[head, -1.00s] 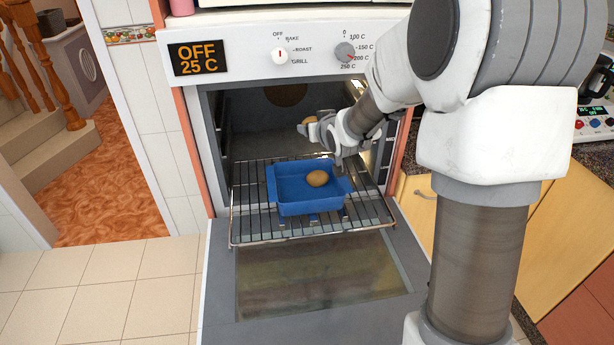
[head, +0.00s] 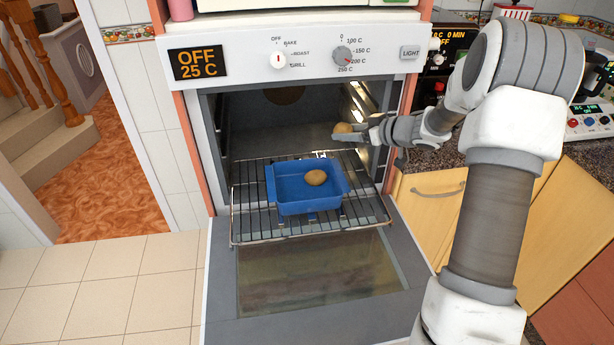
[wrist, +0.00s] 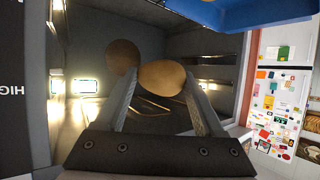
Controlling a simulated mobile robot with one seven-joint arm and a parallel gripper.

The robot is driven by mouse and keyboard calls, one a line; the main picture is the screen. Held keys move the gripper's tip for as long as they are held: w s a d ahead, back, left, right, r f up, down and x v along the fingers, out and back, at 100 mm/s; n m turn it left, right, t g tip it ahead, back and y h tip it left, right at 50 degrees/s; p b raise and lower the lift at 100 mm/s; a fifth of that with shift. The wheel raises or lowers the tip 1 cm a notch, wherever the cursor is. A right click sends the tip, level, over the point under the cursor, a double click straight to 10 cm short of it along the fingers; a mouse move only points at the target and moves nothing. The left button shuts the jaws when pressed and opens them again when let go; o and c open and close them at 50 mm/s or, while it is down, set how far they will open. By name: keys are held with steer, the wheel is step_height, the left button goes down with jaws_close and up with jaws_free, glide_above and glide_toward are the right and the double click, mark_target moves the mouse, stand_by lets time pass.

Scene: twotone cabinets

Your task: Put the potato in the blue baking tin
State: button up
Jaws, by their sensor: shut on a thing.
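The blue baking tin (head: 300,203) stands on the pulled-out oven rack, and a brown potato (head: 316,177) lies inside it. My gripper (head: 350,132) is shut on another brown potato (head: 343,128), behind and above the tin's right side, at the oven opening. In the wrist view, this held potato (wrist: 162,77) sits between the two fingertips of my gripper (wrist: 165,82). Part of the blue tin (wrist: 228,15) shows at the top right of the wrist view.
The oven door (head: 320,275) is folded down below the wire rack (head: 245,222). The oven walls stand close on both sides of my gripper. A wooden cabinet (head: 428,205) and dark counter are to the right. Tiled floor (head: 100,290) lies open at the left.

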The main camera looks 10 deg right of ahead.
steer(key=shift+s+a+f+b, duration=0.6)
steer(key=shift+a+f+b, duration=0.2)
steer(key=shift+a+f, duration=1)
steer(key=shift+s+a+f+b, duration=0.65)
steer(key=shift+a+f+b, duration=0.2)
steer(key=shift+a+f, duration=0.95)
steer(key=shift+s+a+f+b, duration=0.6)
steer(key=shift+a+f+b, duration=0.2)
steer(key=shift+a+f, duration=1)
steer(key=shift+f+b, duration=0.35)
steer(key=shift+f, duration=0.35)
steer(key=o, duration=1.4)
steer(key=shift+d, duration=0.1)
steer(key=shift+o, duration=0.2)
steer(key=shift+r+p, duration=0.4)
steer(key=shift+r, duration=0.1)
steer(key=p+v, duration=0.2)
steer(key=v, duration=1)
steer(key=shift+r, duration=0.15)
